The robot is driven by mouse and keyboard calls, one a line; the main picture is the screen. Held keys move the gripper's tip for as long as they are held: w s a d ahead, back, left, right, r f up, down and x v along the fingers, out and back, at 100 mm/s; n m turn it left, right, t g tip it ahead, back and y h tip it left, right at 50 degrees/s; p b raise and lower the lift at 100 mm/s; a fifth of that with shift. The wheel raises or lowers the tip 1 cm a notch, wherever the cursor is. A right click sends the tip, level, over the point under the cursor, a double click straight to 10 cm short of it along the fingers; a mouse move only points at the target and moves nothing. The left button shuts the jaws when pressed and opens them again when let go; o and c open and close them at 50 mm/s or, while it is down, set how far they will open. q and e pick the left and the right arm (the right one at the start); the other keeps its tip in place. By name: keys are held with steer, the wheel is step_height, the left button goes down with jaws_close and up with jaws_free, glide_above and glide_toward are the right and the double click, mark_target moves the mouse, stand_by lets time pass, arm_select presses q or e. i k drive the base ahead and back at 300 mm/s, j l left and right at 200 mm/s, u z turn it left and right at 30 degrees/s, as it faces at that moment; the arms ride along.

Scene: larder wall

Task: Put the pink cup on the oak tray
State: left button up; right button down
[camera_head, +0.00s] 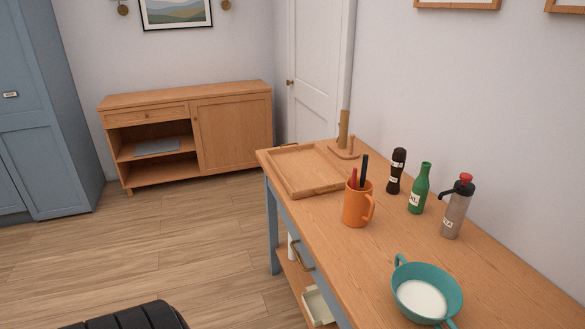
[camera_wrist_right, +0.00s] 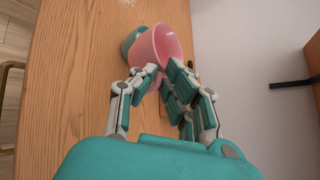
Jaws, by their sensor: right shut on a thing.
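The pink cup (camera_wrist_right: 160,44) is in the right wrist view. My right gripper (camera_wrist_right: 160,76) is shut on its near side, and the fingers hide part of it. I cannot tell how high the cup is above the wooden top. The oak tray (camera_head: 305,170) lies empty at the far end of the table in the head view. The pink cup and my right gripper do not show in the head view. My left gripper is in neither view.
On the table (camera_head: 330,240) are an orange mug (camera_head: 356,208) with utensils, a dark grinder (camera_head: 396,172), a green bottle (camera_head: 419,188), a grey bottle (camera_head: 456,210) and a teal pan (camera_head: 402,284). A wooden stand (camera_head: 343,152) is beside the tray. A teal object (camera_wrist_right: 127,42) is behind the cup.

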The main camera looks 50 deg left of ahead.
mark_target(329, 182)
steer(key=j+z, duration=0.4)
steer(key=j, duration=2.6)
steer(key=i+j, duration=0.1)
steer(key=j, duration=0.4)
steer(key=i+j+z, duration=0.15)
steer(key=j, duration=0.35)
steer(key=i+j, duration=0.1)
steer(key=j, duration=0.4)
steer(key=i+j+z, duration=0.1)
steer(key=j, duration=0.4)
steer(key=i+j, duration=0.2)
